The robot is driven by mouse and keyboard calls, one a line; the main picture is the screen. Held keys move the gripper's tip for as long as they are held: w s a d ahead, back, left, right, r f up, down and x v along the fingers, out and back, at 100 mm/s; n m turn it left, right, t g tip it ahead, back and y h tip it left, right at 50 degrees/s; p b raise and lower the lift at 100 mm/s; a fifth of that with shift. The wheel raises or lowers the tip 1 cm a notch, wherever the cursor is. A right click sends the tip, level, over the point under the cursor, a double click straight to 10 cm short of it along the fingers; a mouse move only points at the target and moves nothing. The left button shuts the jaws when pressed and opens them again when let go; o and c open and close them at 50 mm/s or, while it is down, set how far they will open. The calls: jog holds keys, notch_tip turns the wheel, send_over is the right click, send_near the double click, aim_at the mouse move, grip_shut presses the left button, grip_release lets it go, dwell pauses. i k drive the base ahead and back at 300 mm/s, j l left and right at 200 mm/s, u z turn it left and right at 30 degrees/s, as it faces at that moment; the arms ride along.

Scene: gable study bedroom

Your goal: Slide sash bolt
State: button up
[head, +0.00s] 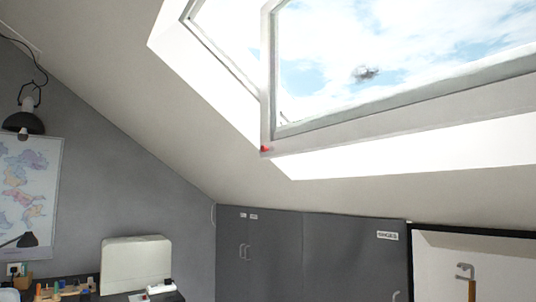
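The roof window sash (268,75) is in the upper part of the head view, in the sloped ceiling. Its pale frame stands at an angle to the window opening, so the sash appears tilted open. A small red spot (265,149) shows at the sash's lower left corner; it may be part of the bolt, but it is too small to tell. No other bolt part can be made out. My gripper is not in view.
Grey cupboards (270,255) stand below the slope. A desk with a white box (136,264) and a black lamp (24,120) are at left.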

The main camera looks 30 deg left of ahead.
aim_at(264, 149)
jog(key=i+j+u, duration=0.4)
jog(key=i+u, duration=0.35)
jog(key=i, duration=0.3)
jog(key=i+l+u, duration=0.1)
jog(key=i+u, duration=0.3)
jog(key=i, duration=0.15)
